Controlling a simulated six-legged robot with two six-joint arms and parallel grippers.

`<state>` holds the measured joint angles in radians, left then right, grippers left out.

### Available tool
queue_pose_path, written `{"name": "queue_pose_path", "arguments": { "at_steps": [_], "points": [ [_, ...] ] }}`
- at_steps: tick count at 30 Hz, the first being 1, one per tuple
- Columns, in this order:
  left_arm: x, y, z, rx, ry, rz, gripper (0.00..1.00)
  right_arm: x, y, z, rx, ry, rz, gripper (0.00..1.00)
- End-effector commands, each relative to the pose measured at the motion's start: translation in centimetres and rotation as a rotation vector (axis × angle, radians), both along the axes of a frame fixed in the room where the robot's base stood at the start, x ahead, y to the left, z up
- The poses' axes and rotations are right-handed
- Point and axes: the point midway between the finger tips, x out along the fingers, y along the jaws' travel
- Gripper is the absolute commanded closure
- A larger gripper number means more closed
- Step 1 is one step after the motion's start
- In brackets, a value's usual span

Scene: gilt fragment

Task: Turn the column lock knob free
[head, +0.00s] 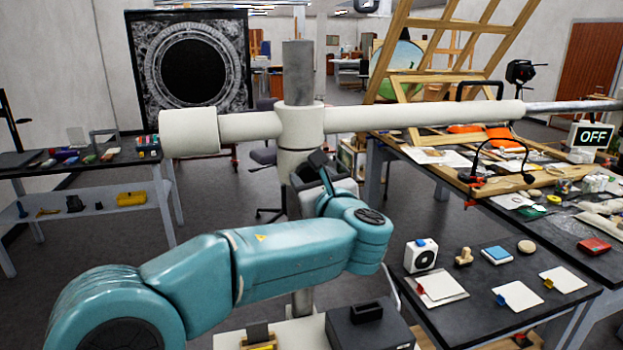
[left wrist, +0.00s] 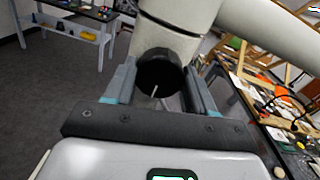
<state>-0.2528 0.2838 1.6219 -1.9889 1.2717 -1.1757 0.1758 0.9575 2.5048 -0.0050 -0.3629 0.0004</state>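The column lock knob (left wrist: 158,72) is black and round with a thin white pointer line, and sits on the pale column collar in the left wrist view. The line points almost straight down in that picture. My left gripper (left wrist: 160,80) has one finger on each side of the knob. The knob nearly fills the space between them; I cannot tell whether both fingers press on it. In the head view my left gripper (head: 322,172) is at the column (head: 300,152), below the pale crossbeam (head: 400,117), and the knob is hidden there. My right gripper is not in view.
A dark workbench (head: 470,300) on the right holds a white device, a stamp and cards. A small screen (head: 592,137) behind reads OFF. A side table (head: 80,165) stands at left. Open floor (head: 225,205) lies between it and the column.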

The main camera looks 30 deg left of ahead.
Motion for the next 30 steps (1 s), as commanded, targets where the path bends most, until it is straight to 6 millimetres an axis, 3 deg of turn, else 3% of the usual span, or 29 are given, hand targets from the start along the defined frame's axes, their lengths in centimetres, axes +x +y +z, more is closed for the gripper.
{"name": "queue_pose_path", "arguments": {
  "at_steps": [11, 30],
  "points": [
    [-0.1, 0.1, 0.0, -0.056, -0.075, 0.004, 0.76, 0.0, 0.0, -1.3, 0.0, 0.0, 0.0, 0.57],
    [-0.3, 0.3, 0.0, -0.424, -0.509, 0.005, 0.76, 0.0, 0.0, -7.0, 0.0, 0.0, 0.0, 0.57]
  ]
}}
